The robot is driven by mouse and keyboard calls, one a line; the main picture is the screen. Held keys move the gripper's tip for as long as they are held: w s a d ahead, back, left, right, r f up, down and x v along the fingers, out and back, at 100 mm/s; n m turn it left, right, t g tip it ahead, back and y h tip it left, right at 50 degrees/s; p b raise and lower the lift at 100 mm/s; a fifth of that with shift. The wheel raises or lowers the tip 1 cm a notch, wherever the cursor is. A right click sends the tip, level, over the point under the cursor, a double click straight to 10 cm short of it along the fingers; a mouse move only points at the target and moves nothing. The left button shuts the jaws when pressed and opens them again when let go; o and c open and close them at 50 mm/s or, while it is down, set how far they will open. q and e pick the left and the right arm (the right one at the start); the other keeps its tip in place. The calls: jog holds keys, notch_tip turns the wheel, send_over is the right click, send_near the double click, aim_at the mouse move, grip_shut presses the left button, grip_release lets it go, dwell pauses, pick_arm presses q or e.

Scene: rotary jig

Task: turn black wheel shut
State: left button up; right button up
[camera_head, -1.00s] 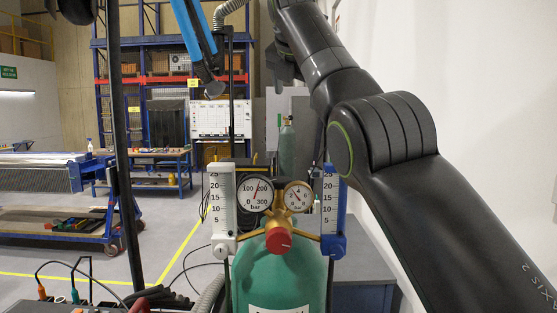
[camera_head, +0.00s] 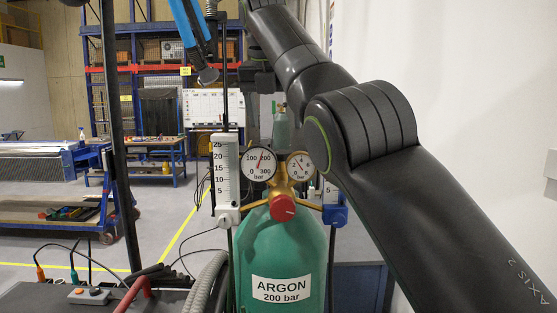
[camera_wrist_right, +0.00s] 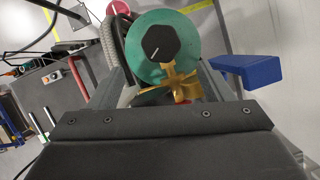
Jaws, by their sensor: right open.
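In the right wrist view, a black, many-sided wheel (camera_wrist_right: 163,43) with a white line on it sits over the round green top of a gas cylinder (camera_wrist_right: 141,72). Brass fittings (camera_wrist_right: 180,82) lie just below it in that view. In the head view, the green argon cylinder (camera_head: 282,250) stands upright under two gauges and a red knob (camera_head: 284,207); I cannot make out the black wheel there. My right gripper (camera_head: 258,76) is open, small and dark beyond the gauges, and apart from the wheel. My left gripper is not in view.
A white flow tube (camera_head: 226,175) stands left of the gauges. A blue flow-tube base (camera_head: 335,215) is at their right, partly hidden by my right arm. Hoses and a button box (camera_head: 89,294) lie at lower left. A white wall bounds the right side.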

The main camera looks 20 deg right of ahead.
aim_at(279, 152)
jog(key=b+x, duration=0.1)
jog(key=x, duration=0.2)
jog(key=b+x, duration=0.1)
jog(key=x, duration=0.2)
jog(key=shift+w+d+f, duration=0.15)
jog(key=shift+d+f, duration=0.15)
jog(key=shift+w+f+b, duration=0.15)
jog(key=shift+f+b, duration=0.3)
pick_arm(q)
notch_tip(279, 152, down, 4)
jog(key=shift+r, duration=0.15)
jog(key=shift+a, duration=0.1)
pick_arm(e)
jog(key=shift+c, duration=0.4)
